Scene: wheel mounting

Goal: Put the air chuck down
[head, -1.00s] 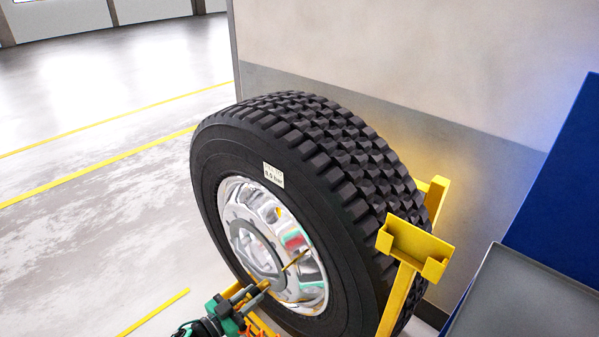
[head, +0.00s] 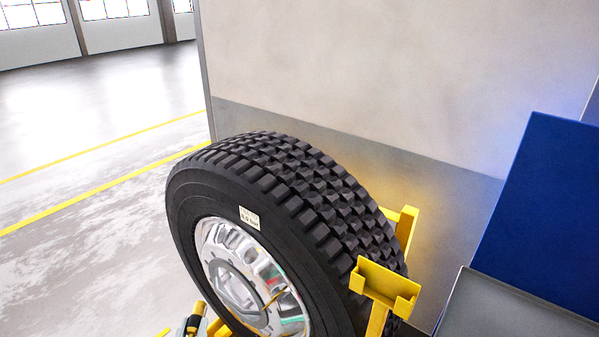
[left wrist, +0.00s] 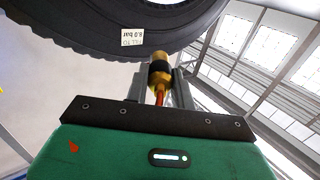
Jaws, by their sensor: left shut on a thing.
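The brass air chuck (left wrist: 160,76) with a black band shows in the left wrist view, with an orange-red hose running back from it. My left gripper (left wrist: 160,86) is shut on it, one grey finger on each side. In the head view only a bit of the left gripper (head: 194,322) shows at the bottom edge, in front of the wheel's lower left. A yellow open-topped bracket (head: 385,283) is at the right of the wheel, on a yellow post, and is empty. My right gripper is not in view.
A large black truck tyre (head: 300,185) with a chrome rim (head: 240,275) stands upright in a yellow frame. It bears a pressure label (head: 249,217). A grey tray-like surface (head: 510,310) and a blue panel (head: 545,215) are at the right. Open floor lies left.

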